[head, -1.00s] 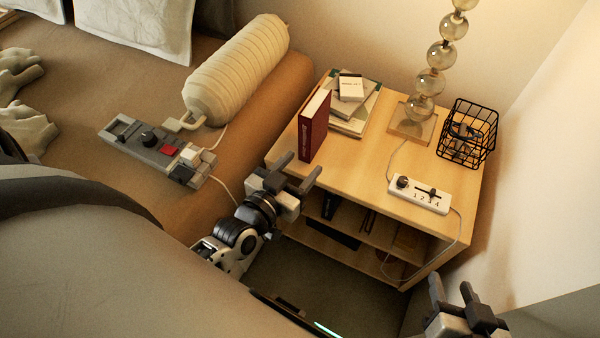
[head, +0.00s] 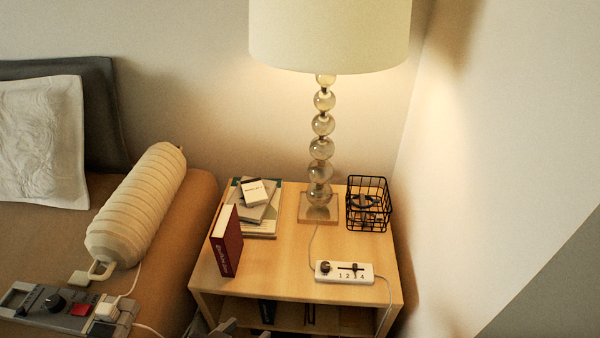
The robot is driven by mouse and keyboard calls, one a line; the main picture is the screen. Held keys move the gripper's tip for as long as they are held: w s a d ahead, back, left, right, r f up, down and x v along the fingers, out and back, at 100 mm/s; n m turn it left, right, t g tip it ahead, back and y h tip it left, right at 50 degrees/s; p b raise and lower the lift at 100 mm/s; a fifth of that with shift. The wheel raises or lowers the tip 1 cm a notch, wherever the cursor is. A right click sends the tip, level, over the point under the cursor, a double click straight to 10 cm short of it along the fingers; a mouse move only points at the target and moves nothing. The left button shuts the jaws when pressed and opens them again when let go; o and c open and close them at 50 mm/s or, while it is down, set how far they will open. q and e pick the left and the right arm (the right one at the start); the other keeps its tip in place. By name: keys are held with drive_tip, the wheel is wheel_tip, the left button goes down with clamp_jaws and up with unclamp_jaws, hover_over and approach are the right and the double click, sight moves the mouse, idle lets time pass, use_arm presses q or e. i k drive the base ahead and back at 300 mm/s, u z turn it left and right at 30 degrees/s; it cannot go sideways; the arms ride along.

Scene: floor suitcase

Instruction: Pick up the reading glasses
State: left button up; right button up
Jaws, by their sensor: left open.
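I cannot clearly make out the reading glasses. A black wire basket (head: 368,204) stands at the back right of the wooden nightstand (head: 275,270) and holds small dark items, too small to tell apart. My left gripper (head: 243,331) shows only at its fingertips, at the bottom edge in front of the nightstand. It is open, with nothing seen between the fingers. My right gripper is out of view.
A lamp (head: 320,172) stands beside the basket, its shade above. A white control box (head: 345,271) with a cord lies near the front edge. A red book (head: 226,242) stands upright at left, before stacked books (head: 262,213). The middle top is clear.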

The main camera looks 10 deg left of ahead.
sight(306, 304)
drive_tip(key=u, duration=1.65)
drive_tip(key=k, duration=0.9)
drive_tip(key=z, duration=1)
drive_tip(key=i, duration=0.55)
drive_tip(key=z, duration=0.05)
drive_tip(key=k, duration=0.65)
